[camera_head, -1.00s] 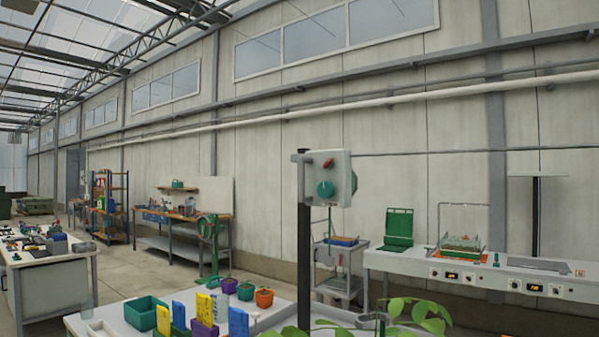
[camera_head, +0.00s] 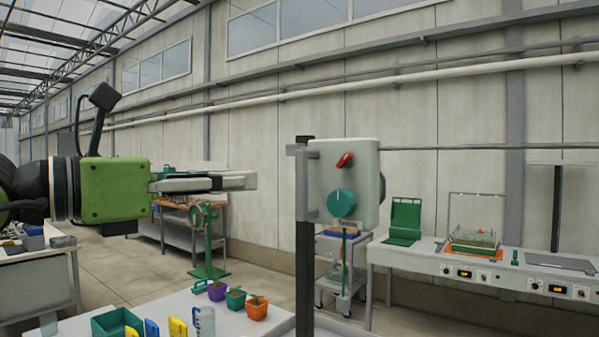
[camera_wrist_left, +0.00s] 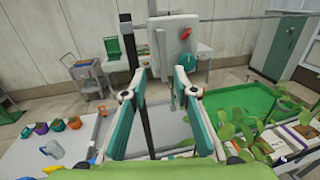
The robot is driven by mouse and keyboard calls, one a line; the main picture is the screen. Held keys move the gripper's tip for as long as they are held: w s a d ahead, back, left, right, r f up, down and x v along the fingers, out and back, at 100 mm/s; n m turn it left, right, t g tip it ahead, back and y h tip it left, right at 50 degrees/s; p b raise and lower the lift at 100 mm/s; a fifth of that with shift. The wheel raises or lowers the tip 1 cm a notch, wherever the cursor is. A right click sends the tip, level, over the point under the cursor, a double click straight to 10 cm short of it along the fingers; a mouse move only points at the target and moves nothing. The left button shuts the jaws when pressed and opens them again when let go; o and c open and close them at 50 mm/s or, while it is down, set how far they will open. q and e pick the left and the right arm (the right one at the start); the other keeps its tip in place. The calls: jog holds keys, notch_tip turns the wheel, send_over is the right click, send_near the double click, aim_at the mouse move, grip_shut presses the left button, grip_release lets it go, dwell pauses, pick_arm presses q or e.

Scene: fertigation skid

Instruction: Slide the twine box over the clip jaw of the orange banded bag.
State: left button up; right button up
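My left gripper (camera_head: 250,181) reaches in from the left in the head view, held level in the air left of a post. In the left wrist view its two fingers (camera_wrist_left: 160,82) stand apart with nothing between them, so it is open and empty. I cannot make out the twine box, the clip jaw or the orange banded bag in either view. Some small items at the lower right of the wrist view are partly hidden by leaves, and I cannot tell what they are. My right gripper is not in view.
A grey control box (camera_head: 344,184) with a red switch and teal knob hangs on a dark post (camera_head: 304,240) ahead. A white table (camera_head: 255,315) below holds pots and bottles. Leafy plants (camera_wrist_left: 240,120) and a green tray (camera_wrist_left: 245,100) lie right of the gripper.

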pick_arm(q)
jog(key=s+d+p+x, duration=0.1)
jog(key=p+x, duration=0.1)
jog(key=x, duration=0.1)
jog(key=p, duration=0.4)
send_over(302, 211)
jog(key=shift+w+r, duration=0.1)
jog(key=shift+w, duration=0.35)
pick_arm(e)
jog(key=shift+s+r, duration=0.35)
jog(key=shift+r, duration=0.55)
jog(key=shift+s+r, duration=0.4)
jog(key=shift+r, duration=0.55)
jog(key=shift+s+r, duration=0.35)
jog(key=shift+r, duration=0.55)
pick_arm(q)
grip_shut()
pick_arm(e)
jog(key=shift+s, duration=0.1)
